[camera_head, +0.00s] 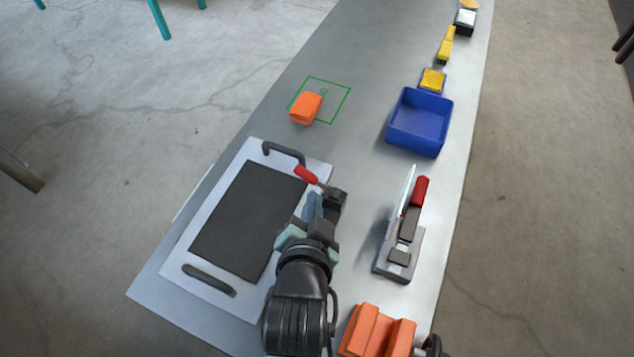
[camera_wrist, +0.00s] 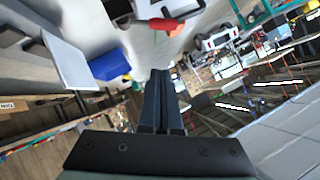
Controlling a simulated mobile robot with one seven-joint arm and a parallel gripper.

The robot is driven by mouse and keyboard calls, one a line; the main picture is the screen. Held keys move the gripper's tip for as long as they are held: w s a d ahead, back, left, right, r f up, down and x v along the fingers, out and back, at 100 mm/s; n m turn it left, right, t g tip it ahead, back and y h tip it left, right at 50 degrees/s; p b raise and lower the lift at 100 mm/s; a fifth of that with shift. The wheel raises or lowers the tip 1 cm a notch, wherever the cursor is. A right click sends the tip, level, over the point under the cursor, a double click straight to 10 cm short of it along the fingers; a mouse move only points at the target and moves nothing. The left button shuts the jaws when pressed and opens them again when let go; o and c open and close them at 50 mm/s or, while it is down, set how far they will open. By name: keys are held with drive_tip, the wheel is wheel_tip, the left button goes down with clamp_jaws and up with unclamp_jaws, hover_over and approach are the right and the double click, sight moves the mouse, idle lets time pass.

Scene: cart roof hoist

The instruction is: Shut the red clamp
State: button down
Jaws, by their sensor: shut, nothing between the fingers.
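A clamp with a red handle (camera_head: 307,174) and a dark body (camera_head: 335,198) stands at the right edge of a white board with a black panel (camera_head: 248,222). Its handle sticks out up and to the left in the head view. The red handle also shows in the wrist view (camera_wrist: 168,24), just beyond my fingertips. My gripper (camera_head: 314,203) is shut and empty, close to the clamp's body. In the wrist view its fingers (camera_wrist: 160,75) are together and appear apart from the handle. Part of the clamp's lower side is hidden by my gripper.
A stand with another red handle (camera_head: 420,190) and an upright pale plate is to the right. A blue bin (camera_head: 417,135) stands behind it. An orange block (camera_head: 305,108) lies by a green square outline. Orange blocks (camera_head: 375,335) are at the front. The bench between board and stand is clear.

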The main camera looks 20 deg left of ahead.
hover_over(303, 175)
drive_tip(key=s+d, duration=0.3)
drive_tip(key=d, duration=0.1)
wheel_tip(303, 175, down, 4)
drive_tip(key=f, duration=0.1)
drive_tip(key=w+a+f, duration=0.1)
drive_tip(key=f, duration=0.1)
drive_tip(key=shift+a, duration=0.2)
drive_tip(key=shift+w+a+f, duration=0.1)
drive_tip(key=shift+a+f, duration=0.15)
drive_tip(key=shift+f, duration=0.1)
drive_tip(key=shift+f, duration=0.1)
drive_tip(key=shift+a+f+b, duration=0.75)
drive_tip(key=shift+a+b, duration=0.05)
drive_tip(key=shift+r, duration=0.1)
